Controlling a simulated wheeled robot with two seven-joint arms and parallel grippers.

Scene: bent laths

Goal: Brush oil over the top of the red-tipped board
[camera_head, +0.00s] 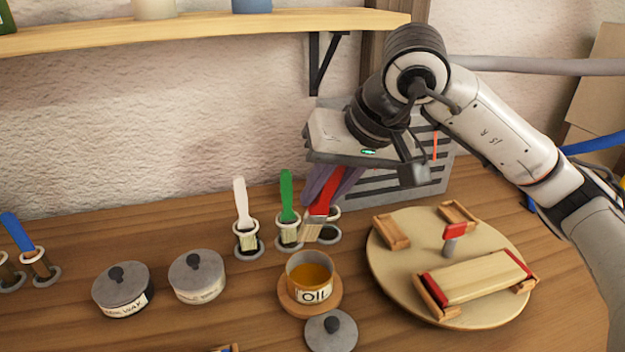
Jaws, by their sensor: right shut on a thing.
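My right gripper (328,188) is shut on the red-handled brush (321,207), bristles down. It is at the brush holders, behind the oil pot; whether the bristles are clear of the holder cannot be told. The open oil pot (311,294), labelled OIL and filled with amber liquid, stands on a round wooden base. The board (476,277) is pale wood with red ends, and lies at the front of a round wooden turntable (397,270) between wooden end blocks. My left gripper is not in view.
A white-handled brush (241,202) and a green-handled brush (287,197) stand in holders. A blue-handled brush (18,232) is far left. Two lidded tins (123,293) (198,279) stand left of the oil. A loose lid (331,331) lies in front. A red-topped post (455,234) rises from the turntable.

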